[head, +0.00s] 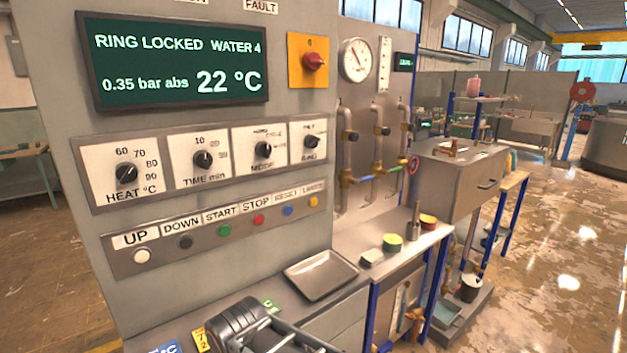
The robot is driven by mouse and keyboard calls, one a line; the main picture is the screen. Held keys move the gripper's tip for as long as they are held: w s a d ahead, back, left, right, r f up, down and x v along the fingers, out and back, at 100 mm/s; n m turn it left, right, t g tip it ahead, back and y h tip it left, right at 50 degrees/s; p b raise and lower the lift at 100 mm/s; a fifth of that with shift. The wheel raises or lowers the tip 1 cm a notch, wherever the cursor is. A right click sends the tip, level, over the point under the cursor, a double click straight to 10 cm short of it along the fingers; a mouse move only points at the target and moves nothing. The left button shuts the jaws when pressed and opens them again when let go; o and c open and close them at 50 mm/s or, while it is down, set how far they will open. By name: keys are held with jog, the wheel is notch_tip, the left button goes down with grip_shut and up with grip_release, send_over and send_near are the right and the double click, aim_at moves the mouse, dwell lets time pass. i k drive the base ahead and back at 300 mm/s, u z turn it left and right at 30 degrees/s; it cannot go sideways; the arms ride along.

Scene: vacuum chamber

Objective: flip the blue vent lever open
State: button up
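A small blue lever (365,179) sits low on the pipework of the grey wall panel, right of the control cabinet. It looks roughly level and points sideways. It is too small to tell its exact angle or whether its valve is open. A dark and silver mechanism at the bottom edge appears to be my gripper (270,332). It is partly cut off by the frame, and its fingertips cannot be made out clearly. It is well apart from the lever, lower and to the left. I see nothing held in it.
The cabinet's screen (178,66) reads "RING LOCKED WATER 4", 0.35 bar abs and 22 °C. A red handwheel (413,164) is right of the lever. Open floor lies right.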

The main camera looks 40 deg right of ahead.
aim_at(367, 178)
jog(key=z, duration=0.4)
jog(key=k, duration=1)
jog(key=z, duration=1.5)
jog(key=i, duration=1.3)
jog(key=u, duration=0.6)
jog(key=k, duration=1.3)
jog(key=z, duration=0.45)
jog(key=i, duration=0.5)
jog(key=z, duration=0.4)
jog(key=i, duration=0.9)
jog(key=u, duration=0.2)
